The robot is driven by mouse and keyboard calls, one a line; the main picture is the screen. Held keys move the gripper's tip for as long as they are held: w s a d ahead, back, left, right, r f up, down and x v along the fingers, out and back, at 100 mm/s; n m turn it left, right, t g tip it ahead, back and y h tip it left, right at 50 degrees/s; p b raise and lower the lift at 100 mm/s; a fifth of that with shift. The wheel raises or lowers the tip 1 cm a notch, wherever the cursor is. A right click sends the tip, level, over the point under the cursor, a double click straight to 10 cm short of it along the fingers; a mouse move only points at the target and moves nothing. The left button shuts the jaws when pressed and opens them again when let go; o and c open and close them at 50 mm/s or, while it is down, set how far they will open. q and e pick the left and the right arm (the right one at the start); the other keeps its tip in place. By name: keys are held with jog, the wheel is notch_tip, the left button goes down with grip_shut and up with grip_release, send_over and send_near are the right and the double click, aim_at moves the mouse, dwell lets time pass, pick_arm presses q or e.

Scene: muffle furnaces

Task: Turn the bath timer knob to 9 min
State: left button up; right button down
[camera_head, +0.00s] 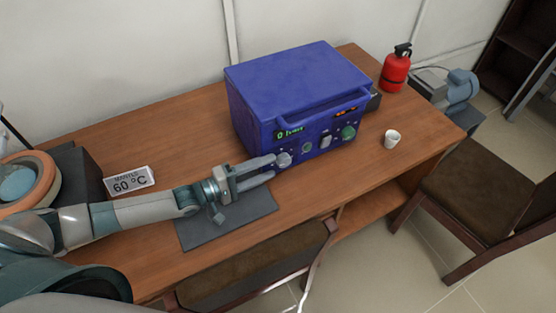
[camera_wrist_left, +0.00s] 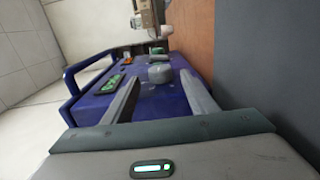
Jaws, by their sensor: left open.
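A blue furnace-like bath unit (camera_head: 290,85) stands on the wooden table, its front panel towards me. The panel has a lit green display (camera_head: 289,133), a grey knob (camera_head: 284,159) at its lower left and a green knob (camera_head: 348,132) at its right. My left gripper (camera_head: 273,167) is open in front of the grey knob, its fingertips close to it. In the left wrist view the grey knob (camera_wrist_left: 160,72) lies ahead, between the two fingers (camera_wrist_left: 162,92). Contact cannot be told. The knob's markings are too small to read. My right gripper is not in view.
A sign reading 60 °C (camera_head: 131,180) stands at the left. A dark mat (camera_head: 225,225) lies under my left gripper. A white cup (camera_head: 392,139) and a red extinguisher (camera_head: 396,68) stand to the right. Chairs (camera_head: 480,195) stand at the table's front and right.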

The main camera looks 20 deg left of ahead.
aim_at(278, 163)
pick_arm(q)
jog(key=shift+p+x, duration=0.4)
jog(key=shift+x, duration=1.8)
jog(key=shift+r, duration=0.1)
jog(key=c, duration=1.1)
